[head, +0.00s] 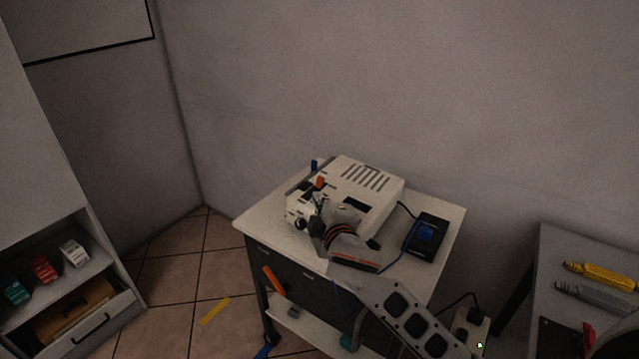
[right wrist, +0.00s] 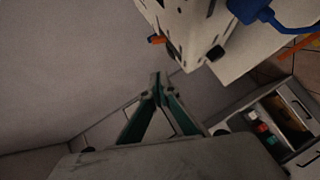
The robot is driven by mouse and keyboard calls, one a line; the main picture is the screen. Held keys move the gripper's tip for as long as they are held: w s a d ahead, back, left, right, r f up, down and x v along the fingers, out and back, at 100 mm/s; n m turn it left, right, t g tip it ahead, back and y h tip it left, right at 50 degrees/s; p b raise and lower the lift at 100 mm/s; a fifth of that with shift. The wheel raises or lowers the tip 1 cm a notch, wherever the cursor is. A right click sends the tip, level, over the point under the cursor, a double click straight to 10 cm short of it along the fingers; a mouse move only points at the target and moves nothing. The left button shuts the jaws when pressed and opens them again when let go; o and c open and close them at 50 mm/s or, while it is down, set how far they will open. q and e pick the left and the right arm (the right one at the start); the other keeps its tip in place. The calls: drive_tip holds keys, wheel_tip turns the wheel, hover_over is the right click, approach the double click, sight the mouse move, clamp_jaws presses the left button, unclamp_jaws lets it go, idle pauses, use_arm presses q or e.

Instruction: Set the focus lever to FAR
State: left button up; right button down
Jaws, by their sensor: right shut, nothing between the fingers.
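A white projector-like device (head: 372,185) with slotted vents stands on the cart top. It also shows in the right wrist view (right wrist: 192,25). A small orange tab (head: 320,182), which may be the focus lever, stands out at its left end; an orange tab also shows in the right wrist view (right wrist: 156,40). No FAR marking is readable. My right gripper (head: 317,212) is at the device's near left side, overlapping it in the head view. In the right wrist view its fingertips (right wrist: 159,82) are together, empty, and look apart from the orange tab. My left gripper is not in view.
The white-topped cart (head: 262,222) stands near the wall. A black box (head: 430,241) with a blue part and cable lies right of the device. A shelf (head: 62,282) stands left, a grey table (head: 560,245) right.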

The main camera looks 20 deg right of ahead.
approach(322, 180)
drive_tip(key=w+a, duration=0.4)
drive_tip(key=shift+b, duration=0.4)
drive_tip(key=shift+w+d+f, duration=0.25)
drive_tip(key=shift+w+d, duration=0.25)
drive_tip(key=shift+w, duration=0.1)
drive_tip(key=shift+w+d+f, duration=0.3)
drive_tip(key=shift+w+d, duration=0.2)
drive_tip(key=shift+w, duration=0.15)
drive_tip(key=shift+w+d+f, duration=0.2)
drive_tip(key=shift+w+d, duration=0.15)
drive_tip(key=shift+d, duration=0.05)
drive_tip(key=shift+d+r, duration=0.1)
drive_tip(key=shift+r, duration=0.05)
drive_tip(key=p, duration=0.3)
drive_tip(key=shift+w+d+g, duration=0.3)
drive_tip(key=shift+w+d, duration=0.05)
drive_tip(key=shift+d, duration=0.05)
drive_tip(key=shift+w+d+m+p, duration=0.15)
drive_tip(key=shift+d+m+p, duration=0.15)
drive_tip(key=shift+p, duration=0.4)
drive_tip(key=shift+f, duration=0.25)
